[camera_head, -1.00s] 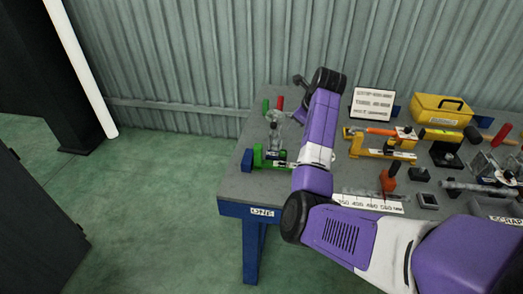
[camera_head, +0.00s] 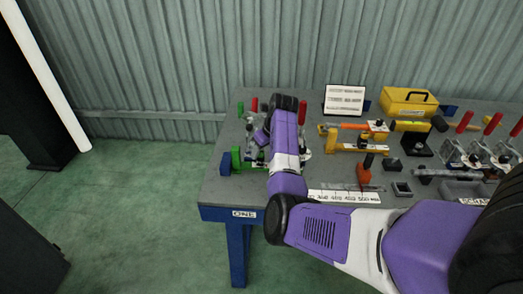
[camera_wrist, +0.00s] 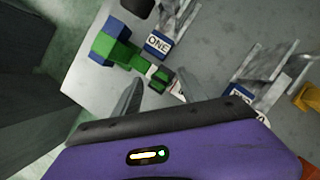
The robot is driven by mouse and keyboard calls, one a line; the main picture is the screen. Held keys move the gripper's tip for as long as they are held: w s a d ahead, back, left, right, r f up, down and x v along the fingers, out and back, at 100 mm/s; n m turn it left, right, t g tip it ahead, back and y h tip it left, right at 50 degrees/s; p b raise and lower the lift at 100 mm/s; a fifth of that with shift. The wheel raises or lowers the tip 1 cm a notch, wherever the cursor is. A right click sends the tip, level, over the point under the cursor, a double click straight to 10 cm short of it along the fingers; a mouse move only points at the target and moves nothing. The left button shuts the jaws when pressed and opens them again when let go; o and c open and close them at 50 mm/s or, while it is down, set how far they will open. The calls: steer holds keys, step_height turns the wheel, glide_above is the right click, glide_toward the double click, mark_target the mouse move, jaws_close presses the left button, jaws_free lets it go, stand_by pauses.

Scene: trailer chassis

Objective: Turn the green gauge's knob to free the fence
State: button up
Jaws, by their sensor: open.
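The green gauge (camera_head: 237,160) sits at the left end of the bench, beside a blue block and partly hidden by my arm. In the wrist view the green gauge (camera_wrist: 118,52) shows as a stepped green body. A smaller green and black part (camera_wrist: 161,76) at its near end may be the knob; I cannot be sure. My gripper (camera_wrist: 158,90) is open and empty, its fingers pointing at that near end, apart from it as far as I can tell. The fence is not clearly distinguishable. In the head view my fingertips are hidden.
Clear clamps with ONE labels (camera_wrist: 158,42) stand close beside the green gauge. The bench's front left corner (camera_head: 222,192) is bare.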

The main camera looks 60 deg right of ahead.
steer(key=shift+f, duration=0.15)
jaws_close()
